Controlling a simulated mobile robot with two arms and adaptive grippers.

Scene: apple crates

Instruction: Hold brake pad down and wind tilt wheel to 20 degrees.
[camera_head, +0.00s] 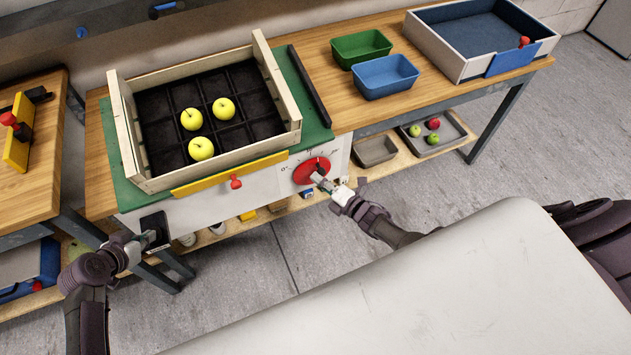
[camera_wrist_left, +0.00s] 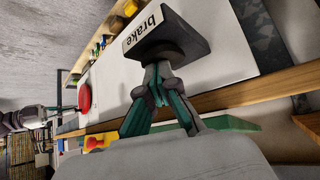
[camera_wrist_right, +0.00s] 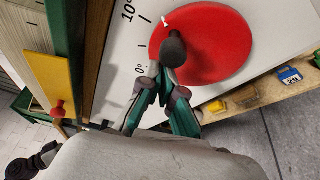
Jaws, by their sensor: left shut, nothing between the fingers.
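The brake pad (camera_wrist_left: 178,38) is a dark block with a white "brake" label; it also shows at the table's front left in the head view (camera_head: 155,228). My left gripper (camera_wrist_left: 158,72) is shut and empty, its fingertips at the pad's face; contact is hard to tell. The red tilt wheel (camera_wrist_right: 225,50) has a dark knob (camera_wrist_right: 173,47) and shows on the white front panel in the head view (camera_head: 306,171). My right gripper (camera_wrist_right: 158,70) has its fingertips together against or just beside the knob. The wheel's white pointer is near the 10° mark; its exact reading is unclear.
A wooden crate (camera_head: 268,75) with three yellow apples sits on the green tilt table (camera_head: 311,126). Green (camera_head: 348,60) and blue (camera_head: 365,90) bins and a larger blue-lined crate (camera_head: 429,41) stand right. A lower shelf holds trays. A red knob (camera_head: 236,183) sits on a yellow bar.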

